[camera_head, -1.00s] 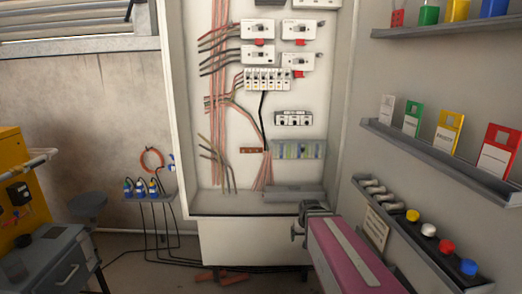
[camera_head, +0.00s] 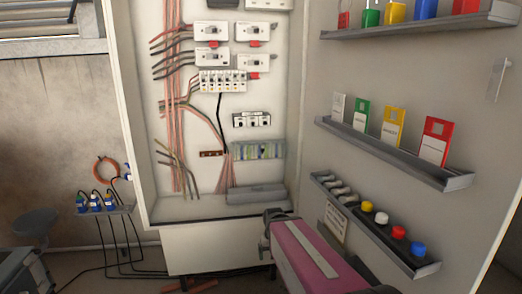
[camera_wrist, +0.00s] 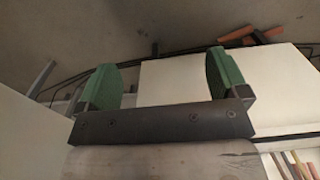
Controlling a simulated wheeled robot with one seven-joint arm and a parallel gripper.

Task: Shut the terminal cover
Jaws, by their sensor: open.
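A row of grey, green and blue terminals (camera_head: 258,150) sits low on the back panel of the open cabinet. Below it a long grey piece (camera_head: 257,194), which looks like the terminal cover, lies out flat and leaves the terminals exposed. My gripper (camera_head: 266,234) is at the end of my pink arm, in front of the cabinet's lower edge, below and apart from the grey piece. Its fingers are hard to make out there. In the wrist view my gripper (camera_wrist: 163,76) shows two green fingers wide apart with nothing between them. The cover cannot be made out in the wrist view.
The cabinet's right side wall or door carries shelves with coloured cards (camera_head: 394,128) and a rack with coloured knobs (camera_head: 384,220). A pale panel (camera_wrist: 180,82) lies behind my fingers. Blue plugs (camera_head: 96,203) with cables stand at the left. Breakers and wires fill the upper cabinet.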

